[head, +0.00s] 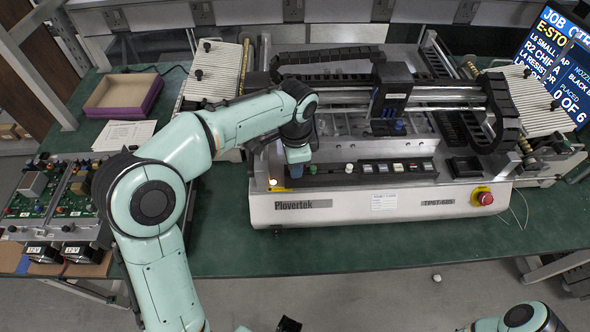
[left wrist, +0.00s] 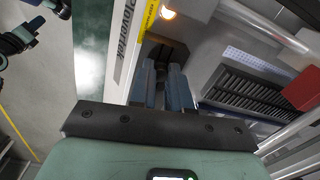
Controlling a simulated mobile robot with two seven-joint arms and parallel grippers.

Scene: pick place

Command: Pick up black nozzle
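My left gripper (head: 297,168) points down at the left end of the dark control strip on the white Plovertek machine (head: 345,208). In the left wrist view its two blue-grey fingers (left wrist: 165,88) stand close together, with a narrow dark gap between them. They reach into a dark area of the machine, and I cannot tell whether anything is between the tips. I cannot make out the black nozzle for certain; it may be hidden by the fingers or lost against the dark strip. My right gripper cannot be clearly made out; a dark piece at the head view's bottom edge may be part of it.
A red stop button (head: 485,198) is further right. The machine's gantry head (head: 391,90) hangs behind. Circuit boards (head: 50,190) and a purple-sided tray (head: 123,95) lie left.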

